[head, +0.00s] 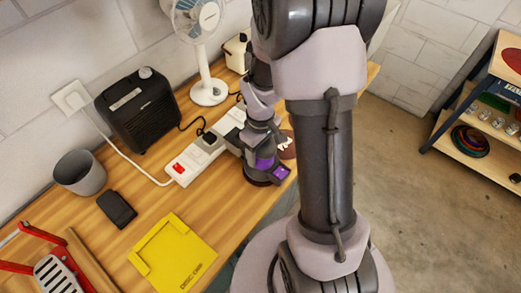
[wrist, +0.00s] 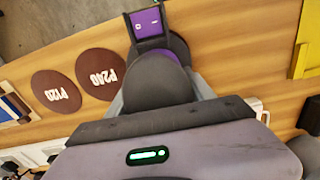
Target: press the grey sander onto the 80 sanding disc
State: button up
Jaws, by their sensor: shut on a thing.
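The sander (head: 264,165), grey with purple parts, is upright at the front edge of the bench. In the wrist view the sander (wrist: 155,78) shows its grey rounded top and purple end. My gripper (wrist: 160,92) is shut on its body, one finger on each side. Brown discs marked P120 (wrist: 56,91) and P240 (wrist: 101,73) lie to its left in the wrist view. No disc marked 80 is readable. The surface under the sander is mostly hidden, so I cannot tell whether its pad touches a disc.
A white power strip (head: 196,160) lies close behind the sander. A yellow board (head: 172,252) lies nearer on the bench, with a black heater (head: 140,110), grey cup (head: 79,173) and white fan (head: 208,90) farther back. Bare wood shows between the sander and the yellow board.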

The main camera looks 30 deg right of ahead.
jog(key=shift+f, duration=0.25)
dwell(0.3)
jog(key=shift+r, duration=0.1)
dwell(0.4)
jog(key=shift+r+p, duration=2.3)
jog(key=shift+r, duration=0.7)
jog(key=shift+f, duration=0.1)
